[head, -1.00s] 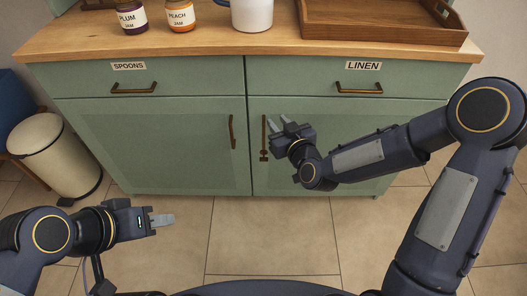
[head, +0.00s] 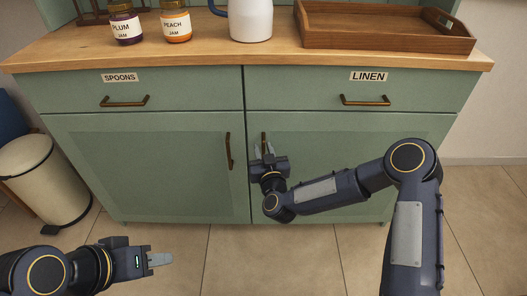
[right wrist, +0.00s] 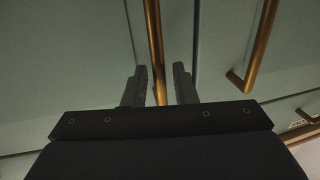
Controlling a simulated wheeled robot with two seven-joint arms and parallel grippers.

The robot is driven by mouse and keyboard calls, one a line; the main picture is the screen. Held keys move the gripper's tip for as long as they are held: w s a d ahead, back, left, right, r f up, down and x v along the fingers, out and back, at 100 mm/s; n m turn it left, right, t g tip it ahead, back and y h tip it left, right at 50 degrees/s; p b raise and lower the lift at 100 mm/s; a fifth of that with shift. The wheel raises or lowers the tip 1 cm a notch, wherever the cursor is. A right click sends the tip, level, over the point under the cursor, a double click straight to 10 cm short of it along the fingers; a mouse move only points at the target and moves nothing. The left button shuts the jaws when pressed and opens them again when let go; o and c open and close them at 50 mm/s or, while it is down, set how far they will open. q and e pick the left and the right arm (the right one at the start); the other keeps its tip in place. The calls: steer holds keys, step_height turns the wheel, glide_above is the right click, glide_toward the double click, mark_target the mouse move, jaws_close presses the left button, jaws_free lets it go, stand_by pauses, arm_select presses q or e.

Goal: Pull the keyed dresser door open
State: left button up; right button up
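The green dresser has a left door (head: 150,165) and a right door (head: 340,185), and both look closed. The right door's upright brass handle (head: 263,138) shows just above my right gripper (head: 263,152). In the right wrist view the handle (right wrist: 155,45) runs between the two open fingers (right wrist: 162,86), with a gap on both sides. The lower part of the handle and any key below it are hidden by my gripper. The left door's handle (head: 229,151) is just to the left. My left gripper (head: 159,260) is low over the floor, away from the dresser; its finger gap is unclear.
Above the doors are the SPOONS drawer (head: 165,88) and the LINEN drawer (head: 310,90). On the top stand two jam jars (head: 125,26), a white jug (head: 250,22) and a wooden tray (head: 385,40). A cream bin (head: 38,180) stands at the left.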

steer(key=shift+w, duration=0.15)
jaws_close()
